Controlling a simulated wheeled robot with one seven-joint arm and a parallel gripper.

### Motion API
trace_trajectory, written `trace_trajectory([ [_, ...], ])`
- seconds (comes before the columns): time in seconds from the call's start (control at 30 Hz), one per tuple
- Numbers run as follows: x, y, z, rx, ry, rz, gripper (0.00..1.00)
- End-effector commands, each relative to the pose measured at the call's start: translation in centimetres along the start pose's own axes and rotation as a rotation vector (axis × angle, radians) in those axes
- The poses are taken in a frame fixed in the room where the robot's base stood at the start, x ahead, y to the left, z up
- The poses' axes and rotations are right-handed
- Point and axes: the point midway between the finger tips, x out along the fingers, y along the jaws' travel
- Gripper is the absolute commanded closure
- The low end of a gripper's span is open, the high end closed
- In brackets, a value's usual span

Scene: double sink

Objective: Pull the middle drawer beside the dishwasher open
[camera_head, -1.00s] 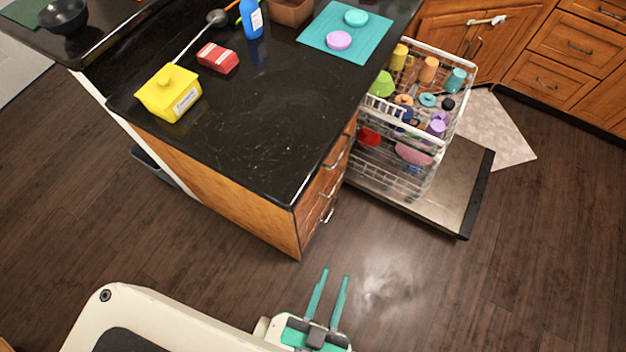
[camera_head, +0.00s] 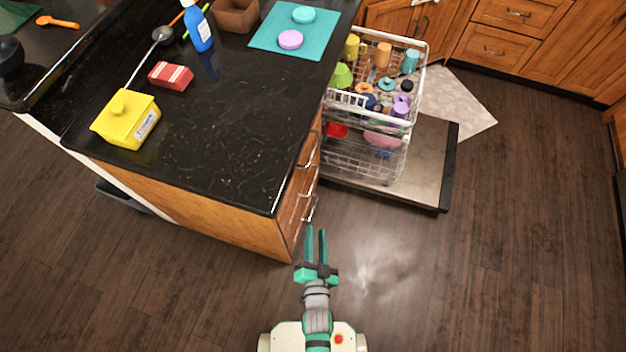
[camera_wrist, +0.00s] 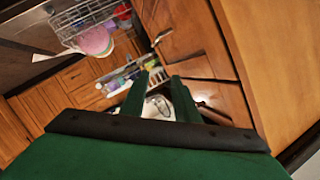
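A stack of wooden drawers (camera_head: 302,183) is on the right face of the black-topped island, beside the dishwasher. It is seen at a steep angle, with metal handles one below another. My gripper (camera_head: 316,231) is open and empty, close in front of the lower handle (camera_head: 311,209) in the head view. In the wrist view, my two green fingers (camera_wrist: 157,86) are apart, with wooden drawer fronts (camera_wrist: 222,98) to their right. A pale shiny object shows between them; I cannot tell if it is a handle.
The dishwasher door (camera_head: 430,165) is down, and its racks (camera_head: 368,150) hold cups and dishes just right of the drawers. A yellow tub (camera_head: 125,120), a red box (camera_head: 170,76) and a blue bottle (camera_head: 198,28) stand on the island. The floor (camera_head: 440,280) at front right is clear.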

Motion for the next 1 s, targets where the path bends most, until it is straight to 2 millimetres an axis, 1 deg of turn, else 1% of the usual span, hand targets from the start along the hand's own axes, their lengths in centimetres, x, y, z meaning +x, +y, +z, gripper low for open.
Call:
trace_trajectory([
  [0.03, 2.5, 0.5, 0.6, 0.05, 0.003, -0.004, 0.72],
  [0.1, 5.2, 1.1, 1.4, 0.123, 0.003, -0.006, 0.72],
  [0.2, 8.8, 1.6, 2.2, 0.217, 0.002, -0.007, 0.72],
  [0.3, 11.6, 1.9, 2.8, 0.292, 0.0, -0.009, 0.72],
  [0.4, 13.4, 2.0, 3.0, 0.343, -0.001, -0.01, 0.72],
  [0.67, 15.6, 2.0, 3.2, 0.379, -0.001, -0.01, 0.72],
  [0.73, 16.5, 2.0, 3.2, 0.38, -0.001, -0.01, 0.72],
  [1.0, 21.0, 1.9, 3.2, 0.379, -0.001, -0.01, 0.72],
])
